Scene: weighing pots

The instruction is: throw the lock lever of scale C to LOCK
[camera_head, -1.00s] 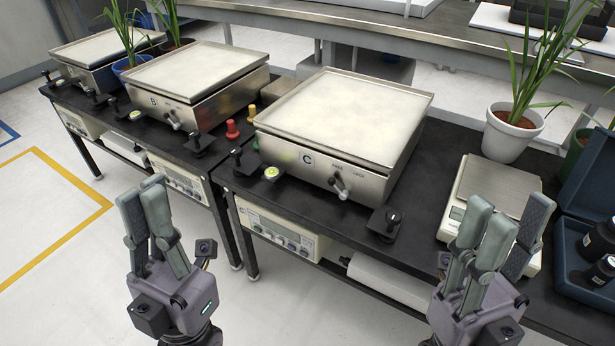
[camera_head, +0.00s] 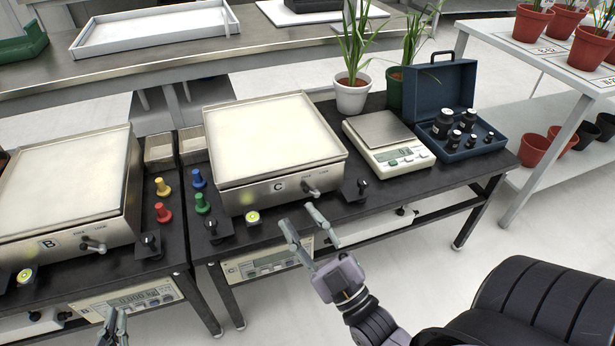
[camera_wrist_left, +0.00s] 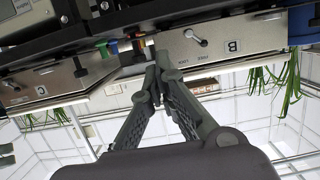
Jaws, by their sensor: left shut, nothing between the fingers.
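Scale C (camera_head: 272,140) is a steel box with a wide cream top plate, and its front carries the label C. Its small lock lever (camera_head: 314,191) sits on the front face, right of the label; the markings above it are too small to read. My right gripper (camera_head: 298,215) is open and empty, in front of and below the lever, apart from it. My left gripper (camera_head: 114,322) is low at the bottom left, near scale B's front. In the left wrist view its fingertips (camera_wrist_left: 157,66) meet with nothing between them.
Scale B (camera_head: 70,185) stands to the left with its own lever (camera_head: 93,245). Coloured knobs (camera_head: 201,203), a bubble level (camera_head: 252,217) and a black knob (camera_head: 355,190) surround scale C. A digital balance (camera_head: 390,150) and a blue case (camera_head: 450,95) stand to the right.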

